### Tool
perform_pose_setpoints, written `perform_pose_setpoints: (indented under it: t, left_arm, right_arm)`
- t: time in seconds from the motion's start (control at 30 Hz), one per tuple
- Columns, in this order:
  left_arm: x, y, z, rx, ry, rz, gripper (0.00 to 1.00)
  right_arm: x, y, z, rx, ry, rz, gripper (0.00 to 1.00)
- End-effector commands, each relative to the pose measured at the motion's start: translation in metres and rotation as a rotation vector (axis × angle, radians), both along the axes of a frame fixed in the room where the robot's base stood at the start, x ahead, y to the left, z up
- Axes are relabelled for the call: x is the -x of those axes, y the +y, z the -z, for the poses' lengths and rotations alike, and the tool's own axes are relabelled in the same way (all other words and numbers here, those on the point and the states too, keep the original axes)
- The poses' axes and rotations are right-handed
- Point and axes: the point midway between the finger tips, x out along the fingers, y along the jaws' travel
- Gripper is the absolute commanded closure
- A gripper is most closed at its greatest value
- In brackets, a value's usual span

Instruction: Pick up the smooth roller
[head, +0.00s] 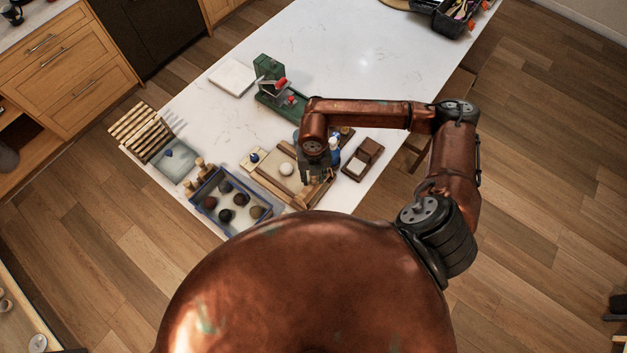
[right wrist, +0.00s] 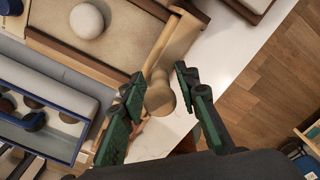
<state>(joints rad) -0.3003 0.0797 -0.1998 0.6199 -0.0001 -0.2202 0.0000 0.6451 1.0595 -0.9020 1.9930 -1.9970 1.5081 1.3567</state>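A pale wooden piece (right wrist: 159,93), rounded and roller-like, shows in the right wrist view between my right gripper's two green fingers; I take it for the smooth roller. It lies by the edge of a wooden-framed board (right wrist: 60,62) with a pale ball (right wrist: 87,21) on it. My right gripper (right wrist: 158,74) is open, a finger on each side of the piece, with gaps visible; contact cannot be told. In the head view my right gripper (head: 316,172) is over the right side of the board (head: 262,179) and hides part of it. My left gripper is not in view.
A blue-rimmed tray (head: 238,222) with several dark balls stands left of the board. A brown box (head: 363,158) stands to the right, near the table edge. A green device (head: 280,98) stands behind. The far white tabletop (head: 345,55) is mostly clear.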

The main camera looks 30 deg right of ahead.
Motion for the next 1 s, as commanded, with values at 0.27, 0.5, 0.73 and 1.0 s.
perform_pose_setpoints:
  t: [0.27,0.5,0.73,1.0]
  left_arm:
    - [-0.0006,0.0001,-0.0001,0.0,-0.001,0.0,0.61]
    - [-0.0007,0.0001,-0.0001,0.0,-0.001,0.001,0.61]
    - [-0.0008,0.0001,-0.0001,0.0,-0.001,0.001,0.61]
    - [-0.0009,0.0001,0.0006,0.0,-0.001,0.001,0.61]
  right_arm:
    - [-0.0001,-0.0001,-0.0004,0.0,0.0,0.0,0.92]
    - [-0.0003,-0.0001,-0.0005,0.0,-0.001,0.0,1.0]
    - [-0.0007,0.0,-0.001,-0.001,-0.001,0.0,1.0]
    - [-0.0009,0.0,-0.0038,0.0,-0.002,0.0,1.0]
